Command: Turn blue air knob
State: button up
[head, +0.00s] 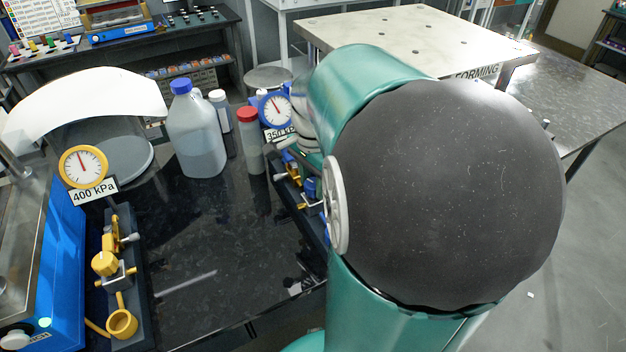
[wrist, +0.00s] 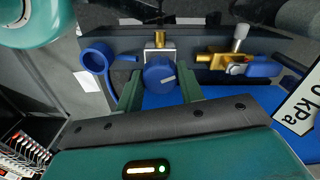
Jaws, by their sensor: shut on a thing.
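My arm hides the gripper there.
A blue ring (wrist: 96,58) and a brass valve with a blue handle (wrist: 262,69) flank the knob. A yellow 400 kPa gauge (head: 83,167) and yellow knob (head: 105,263) stand at left. A blue-capped jug (head: 197,140) and red-capped bottle (head: 250,145) stand nearby on the black bench.

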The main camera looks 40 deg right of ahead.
aim_at(313, 183)
jog(key=o, duration=1)
jog(key=shift+r, duration=0.1)
notch_tip(313, 183, up, 14)
jog(key=shift+f, duration=0.15)
